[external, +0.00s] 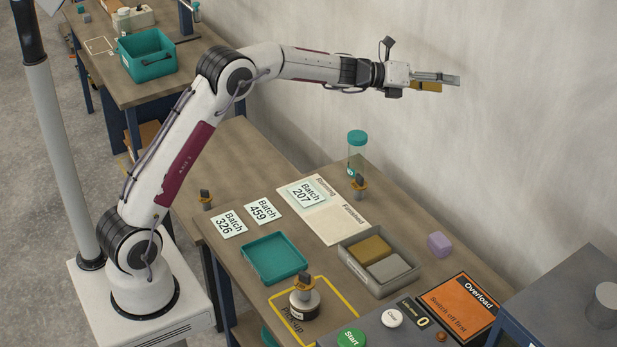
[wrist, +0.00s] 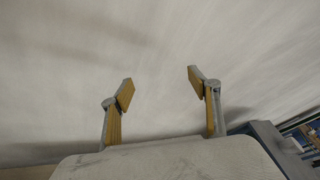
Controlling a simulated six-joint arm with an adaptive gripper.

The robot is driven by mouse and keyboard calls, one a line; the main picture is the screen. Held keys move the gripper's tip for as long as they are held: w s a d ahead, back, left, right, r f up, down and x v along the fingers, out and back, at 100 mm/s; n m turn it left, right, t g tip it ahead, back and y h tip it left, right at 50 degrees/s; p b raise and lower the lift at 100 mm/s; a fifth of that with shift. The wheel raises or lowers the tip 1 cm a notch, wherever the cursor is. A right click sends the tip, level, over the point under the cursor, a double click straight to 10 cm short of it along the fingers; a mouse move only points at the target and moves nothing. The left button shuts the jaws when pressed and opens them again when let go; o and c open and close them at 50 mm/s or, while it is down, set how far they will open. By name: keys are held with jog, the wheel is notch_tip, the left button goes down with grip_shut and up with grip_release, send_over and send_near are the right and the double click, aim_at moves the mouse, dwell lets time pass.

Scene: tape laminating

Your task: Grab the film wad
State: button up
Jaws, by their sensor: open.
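A small lilac lump (external: 439,244) lies on the table near the wall, right of the grey two-part tray. It is the thing that looks most like a film wad, but I cannot tell for sure at this size. My gripper (external: 448,82) is high above the table, near the wall, pointing right and well apart from the lump. In the wrist view my gripper (wrist: 161,80) is open, with its two yellow-padded fingers apart and nothing between them. That view shows mostly bare wall, and the lump does not show in it.
A grey tray (external: 347,262) holds a yellow and a grey block. A teal-lidded jar (external: 357,150), batch cards (external: 229,223), an empty teal tray (external: 273,258) and a handled weight (external: 304,302) stand on the table. An orange Overload panel (external: 464,308) is at front right.

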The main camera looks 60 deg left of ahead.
notch_tip(320, 180, down, 8)
jog(key=w+d+m+g+h, duration=0.2)
jog(key=d+m+h, duration=0.1)
jog(key=m, duration=0.2)
jog(key=m+g+h, duration=0.4)
jog(key=m+g, duration=0.5)
jog(key=m, duration=0.4)
send_near(437, 237)
jog(key=shift+w+d, duration=0.15)
jog(key=shift+d, duration=0.35)
jog(key=shift+w+d, duration=0.15)
jog(key=shift+d, duration=0.3)
jog(key=shift+x, duration=1.35)
jog(key=shift+f, duration=0.1)
jog(key=shift+f+x, duration=0.15)
jog(key=shift+x, duration=0.55)
jog(key=shift+f+x, duration=0.15)
jog(key=shift+x, duration=1.55)
